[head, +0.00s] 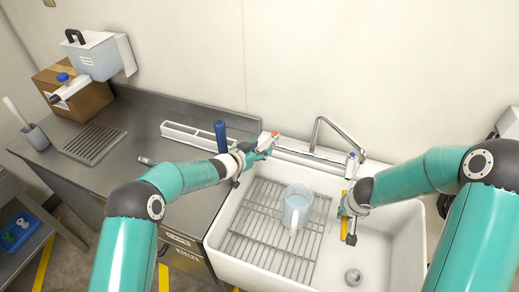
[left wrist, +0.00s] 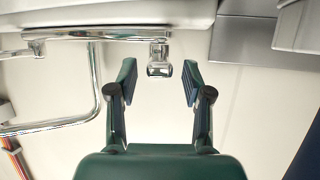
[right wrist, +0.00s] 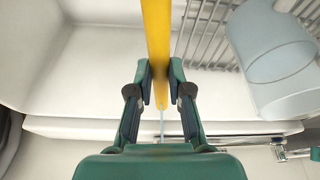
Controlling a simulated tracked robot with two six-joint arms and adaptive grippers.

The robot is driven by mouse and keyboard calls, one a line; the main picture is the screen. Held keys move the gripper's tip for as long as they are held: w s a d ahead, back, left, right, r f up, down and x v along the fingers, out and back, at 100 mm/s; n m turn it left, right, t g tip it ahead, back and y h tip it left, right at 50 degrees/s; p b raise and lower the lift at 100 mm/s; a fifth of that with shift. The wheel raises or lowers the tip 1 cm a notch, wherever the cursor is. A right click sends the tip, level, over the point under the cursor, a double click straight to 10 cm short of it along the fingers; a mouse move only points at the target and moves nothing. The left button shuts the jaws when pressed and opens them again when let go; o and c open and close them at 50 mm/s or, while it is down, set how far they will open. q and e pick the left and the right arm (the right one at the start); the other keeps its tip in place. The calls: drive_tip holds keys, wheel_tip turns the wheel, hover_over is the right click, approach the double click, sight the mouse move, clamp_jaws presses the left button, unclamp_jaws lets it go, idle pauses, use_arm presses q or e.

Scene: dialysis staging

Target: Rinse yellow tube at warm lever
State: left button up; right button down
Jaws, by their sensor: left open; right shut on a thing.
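My right gripper (head: 345,207) is shut on the yellow tube (head: 344,197), over the right side of the white sink (head: 402,232). In the right wrist view the yellow tube (right wrist: 156,35) runs between the fingers; a thin pale line shows below its end, and I cannot tell whether it is water. My left gripper (head: 270,145) is open beside the red-tipped lever (head: 275,135) at the sink's back left. In the left wrist view a chrome fitting (left wrist: 159,62) shows beyond and between the open fingertips; contact is not visible. The chrome faucet (head: 335,124) arches over the sink's back.
A clear jug (head: 297,206) stands on the wire rack (head: 266,243) in the sink. A blue-marked fitting (head: 351,158) is near the spout. A dark blue cylinder (head: 220,136) stands left of my left gripper. The steel counter (head: 128,165) is mostly clear at its front.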

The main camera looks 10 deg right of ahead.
use_arm(q)
drive_tip(key=shift+c, duration=0.3)
clamp_jaws()
drive_tip(key=shift+s+d, duration=0.1)
drive_tip(key=shift+d+r, duration=0.1)
drive_tip(key=shift+d, duration=0.05)
drive_tip(key=shift+s+d+n+t+y, duration=0.4)
drive_tip(key=shift+n+t+y, duration=0.25)
drive_tip(key=shift+n, duration=0.1)
drive_tip(key=shift+s+d+n+t+y, duration=0.3)
drive_tip(key=shift+d+n+t+y, duration=0.1)
drive_tip(key=shift+n+t+y, duration=0.25)
drive_tip(key=shift+o, duration=0.3)
unclamp_jaws()
drive_tip(key=shift+a, duration=0.1)
drive_tip(key=v, duration=1.2)
